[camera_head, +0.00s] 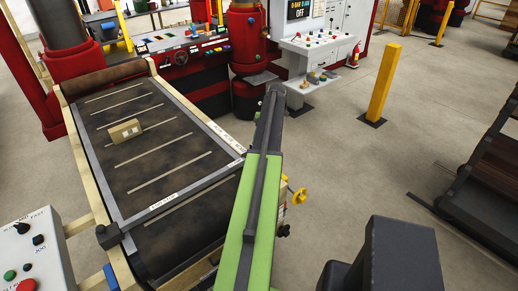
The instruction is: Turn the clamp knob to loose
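My arm, green with a dark grey end, reaches up from the bottom middle. My gripper (273,92) is at its far end, in front of the white control cabinet; its fingers are too small to tell whether they are open or shut. I cannot tell which control is the clamp knob. A red console (195,52) at the back carries several small knobs and buttons. The white cabinet (318,45) has a sloped panel with small coloured controls and a display reading OFF. A yellow hand knob (299,196) sticks out at the conveyor's right side, right of my arm.
The conveyor (180,205) fills the left, with a tan brick (125,131) on its belt. A grey control box (30,258) stands at bottom left. A yellow post (384,85) and a dark rack (487,180) stand right. Floor between is clear.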

